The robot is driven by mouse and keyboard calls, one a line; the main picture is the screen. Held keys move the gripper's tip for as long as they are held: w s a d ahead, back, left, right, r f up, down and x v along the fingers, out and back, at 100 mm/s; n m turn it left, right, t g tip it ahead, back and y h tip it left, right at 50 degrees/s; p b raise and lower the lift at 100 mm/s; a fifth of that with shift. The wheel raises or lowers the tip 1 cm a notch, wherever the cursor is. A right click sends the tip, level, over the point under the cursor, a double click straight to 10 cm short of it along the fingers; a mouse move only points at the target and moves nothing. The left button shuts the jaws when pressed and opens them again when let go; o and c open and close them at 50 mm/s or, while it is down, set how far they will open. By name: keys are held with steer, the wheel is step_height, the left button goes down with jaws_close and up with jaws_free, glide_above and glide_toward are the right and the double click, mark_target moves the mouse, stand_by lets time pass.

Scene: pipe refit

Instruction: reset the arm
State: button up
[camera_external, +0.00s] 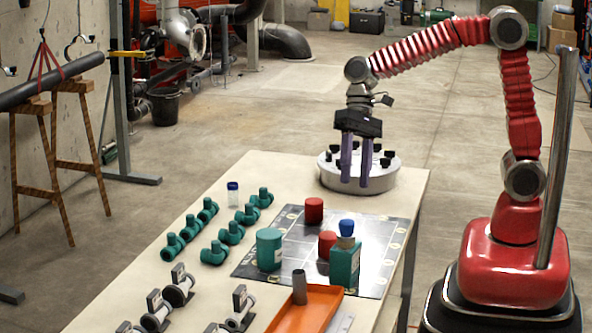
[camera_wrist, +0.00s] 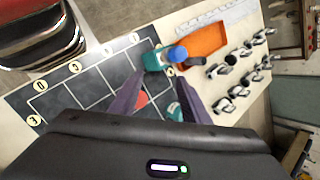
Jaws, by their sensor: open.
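My red arm (camera_external: 430,48) reaches left from its base, beyond the right side of the table. My gripper (camera_external: 356,181) points down near the table's far end. Its two purple fingers are apart with nothing between them. In the external view they overlap a round grey fixture (camera_external: 330,180) with black knobs; I cannot tell the gap between them. In the wrist view the fingers of my gripper (camera_wrist: 160,78) point toward the dark gridded board (camera_wrist: 85,88), with a red cylinder partly visible beyond them. The round fixture does not show in the wrist view.
On the table (camera_external: 215,292) stand a teal bottle with a blue cap (camera_external: 345,262), a teal canister (camera_external: 269,250), red cylinders (camera_external: 314,210), teal pipe fittings (camera_external: 232,232), metal valves (camera_external: 178,285) and an orange tray (camera_external: 312,315). A metal post (camera_external: 556,160) stands before my arm.

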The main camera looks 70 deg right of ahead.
steer(key=s+d+r+n+t+h, duration=0.2)
steer(key=s+d+n+t+h, duration=0.1)
steer(key=s+d, duration=0.4)
steer(key=s+d+r+n+t+h, duration=0.1)
steer(key=s+d+n+t+h, duration=0.2)
steer(key=s+d, duration=0.5)
steer(key=d, duration=0.3)
steer(key=shift+d+r+n, duration=0.3)
steer(key=shift+d+r, duration=0.1)
